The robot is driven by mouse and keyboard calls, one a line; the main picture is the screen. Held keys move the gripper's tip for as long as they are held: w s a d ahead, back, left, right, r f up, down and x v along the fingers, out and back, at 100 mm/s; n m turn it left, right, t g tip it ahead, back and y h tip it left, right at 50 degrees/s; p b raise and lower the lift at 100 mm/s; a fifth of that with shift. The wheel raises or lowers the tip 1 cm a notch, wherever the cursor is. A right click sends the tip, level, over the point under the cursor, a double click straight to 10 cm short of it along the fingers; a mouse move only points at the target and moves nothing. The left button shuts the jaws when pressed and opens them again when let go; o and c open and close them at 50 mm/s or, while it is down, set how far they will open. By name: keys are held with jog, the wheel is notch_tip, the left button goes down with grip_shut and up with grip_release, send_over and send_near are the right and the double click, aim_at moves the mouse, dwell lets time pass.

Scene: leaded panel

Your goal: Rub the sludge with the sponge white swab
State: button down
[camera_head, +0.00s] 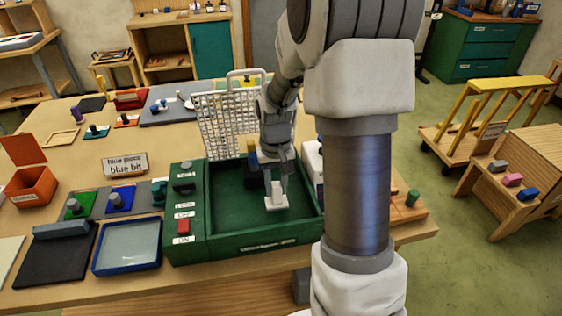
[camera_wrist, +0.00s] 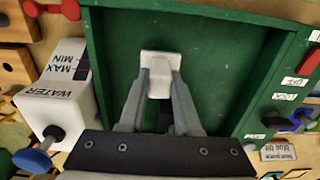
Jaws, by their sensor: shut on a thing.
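A white swab (camera_head: 276,202) with a flat block-like foot is in my gripper (camera_head: 274,184), inside the green tray (camera_head: 262,243). In the wrist view my gripper (camera_wrist: 158,88) is shut on the swab (camera_wrist: 157,64), with one grey finger on each side of it. The swab's foot is at or just above the tray floor; I cannot tell whether it touches. No sludge can be made out on the visible green floor, and the part under the swab and fingers is hidden.
A control box (camera_head: 184,215) with a red switch adjoins the tray's left side. A white wire rack (camera_head: 222,125) stands behind it. In the wrist view a white water container (camera_wrist: 62,105) stands beside the tray. A blue shallow tray (camera_head: 127,246) lies farther left.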

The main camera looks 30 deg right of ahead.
jog(key=shift+a+r, duration=0.2)
jog(key=shift+r, duration=0.6)
jog(key=shift+r+p, duration=2.05)
jog(key=shift+r, duration=0.4)
